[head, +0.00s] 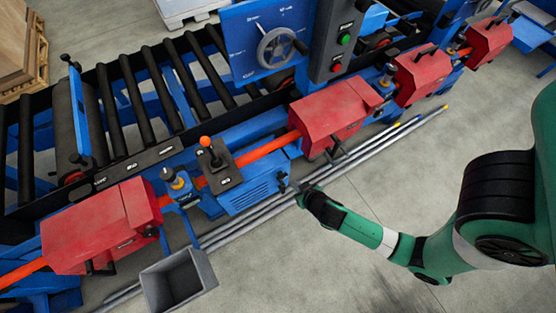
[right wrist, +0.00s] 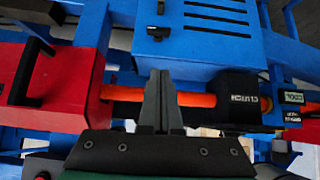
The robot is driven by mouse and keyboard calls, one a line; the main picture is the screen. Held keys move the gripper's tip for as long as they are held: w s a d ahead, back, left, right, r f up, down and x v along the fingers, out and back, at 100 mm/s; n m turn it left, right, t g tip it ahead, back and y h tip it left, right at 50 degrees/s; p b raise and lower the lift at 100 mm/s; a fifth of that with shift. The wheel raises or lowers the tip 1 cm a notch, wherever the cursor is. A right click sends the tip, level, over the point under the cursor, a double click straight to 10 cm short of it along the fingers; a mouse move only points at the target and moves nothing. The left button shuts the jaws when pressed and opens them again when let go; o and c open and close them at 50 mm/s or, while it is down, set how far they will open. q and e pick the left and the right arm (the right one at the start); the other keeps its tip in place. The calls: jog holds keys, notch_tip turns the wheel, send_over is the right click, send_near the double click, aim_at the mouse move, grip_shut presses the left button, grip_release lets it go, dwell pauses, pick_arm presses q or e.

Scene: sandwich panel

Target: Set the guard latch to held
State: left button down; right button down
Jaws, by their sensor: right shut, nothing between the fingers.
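I cannot pick out a guard latch or its setting for certain. The middle red guard (head: 330,112) has a dark bracket (head: 338,153) low on its front side. My right gripper (head: 298,188) is below and left of that guard, beside the blue vented box (head: 252,190). In the right wrist view its two fingers (right wrist: 158,88) are together and empty, in front of the orange shaft (right wrist: 196,99). A red guard with a black handle (right wrist: 34,70) is on the left there. A black part marked CLUTCH (right wrist: 232,95) is on the right. My left gripper is not in view.
A lever with an orange knob (head: 206,142) stands on a black plate. Another red guard (head: 90,235) is at the lower left, near an open grey bin (head: 178,284). Long pipes (head: 255,222) lie along the floor. The floor at the lower middle is clear.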

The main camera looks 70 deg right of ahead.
aim_at(279, 176)
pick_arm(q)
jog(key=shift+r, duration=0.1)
pick_arm(e)
jog(key=shift+w+r, duration=0.1)
jog(key=shift+w, duration=0.2)
